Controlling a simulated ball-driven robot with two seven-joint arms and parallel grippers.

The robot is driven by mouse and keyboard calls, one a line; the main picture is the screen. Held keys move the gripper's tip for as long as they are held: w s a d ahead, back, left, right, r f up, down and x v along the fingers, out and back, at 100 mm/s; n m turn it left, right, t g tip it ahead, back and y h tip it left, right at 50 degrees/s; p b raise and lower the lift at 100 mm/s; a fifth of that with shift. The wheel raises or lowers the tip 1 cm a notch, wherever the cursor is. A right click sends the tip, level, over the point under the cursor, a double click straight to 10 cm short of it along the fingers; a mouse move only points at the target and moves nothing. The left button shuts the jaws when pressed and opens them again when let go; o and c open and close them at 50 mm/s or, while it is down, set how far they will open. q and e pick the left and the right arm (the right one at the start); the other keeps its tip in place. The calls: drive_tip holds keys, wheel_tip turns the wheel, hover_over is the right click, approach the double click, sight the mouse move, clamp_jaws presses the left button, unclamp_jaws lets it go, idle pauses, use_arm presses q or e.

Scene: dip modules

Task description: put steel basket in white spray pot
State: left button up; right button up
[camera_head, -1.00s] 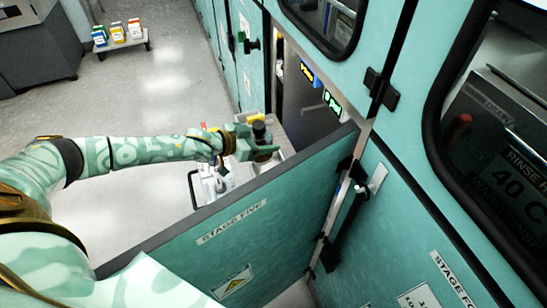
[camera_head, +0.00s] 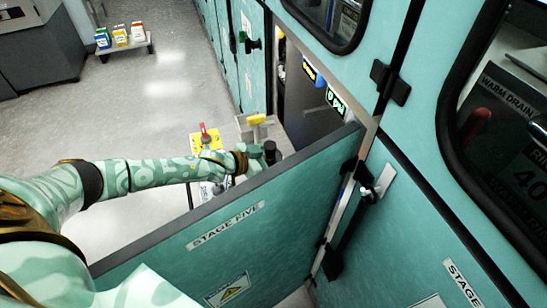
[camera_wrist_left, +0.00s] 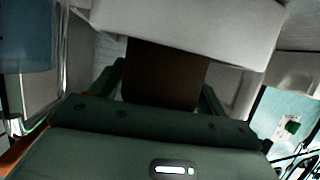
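In the head view my left gripper (camera_head: 268,155) is behind the top edge of the open STAGE FIVE door, with a black cylinder at its tip. In the left wrist view the gripper's two dark green fingers (camera_wrist_left: 165,88) stand on either side of a dark brown block (camera_wrist_left: 166,65), close against it. A wide white body (camera_wrist_left: 190,25) lies just beyond the block; I cannot tell whether it is the white spray pot. I cannot make out the steel basket; the door hides much of the area below the gripper. My right gripper is not in view.
The open teal door (camera_head: 255,232) stands between me and the work area. Behind it are a yellow panel with a red lever (camera_head: 205,135) and a grey box with a yellow handle (camera_head: 257,119). A low shelf with coloured boxes (camera_head: 122,38) stands far left. Floor is clear at left.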

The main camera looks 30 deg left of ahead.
sight(265, 158)
use_arm(q)
drive_tip(key=shift+o, duration=0.6)
drive_tip(key=shift+r, duration=0.15)
drive_tip(key=p+v, duration=0.1)
drive_tip(key=v, duration=0.1)
drive_tip(key=p+v, duration=0.4)
drive_tip(key=shift+s+a+r, duration=0.1)
drive_tip(key=shift+s+r, duration=0.1)
drive_tip(key=shift+r, duration=0.25)
drive_tip(key=shift+s+a+p, duration=0.2)
drive_tip(key=shift+s+p, duration=0.15)
drive_tip(key=shift+p, duration=0.1)
drive_tip(key=shift+f, duration=0.15)
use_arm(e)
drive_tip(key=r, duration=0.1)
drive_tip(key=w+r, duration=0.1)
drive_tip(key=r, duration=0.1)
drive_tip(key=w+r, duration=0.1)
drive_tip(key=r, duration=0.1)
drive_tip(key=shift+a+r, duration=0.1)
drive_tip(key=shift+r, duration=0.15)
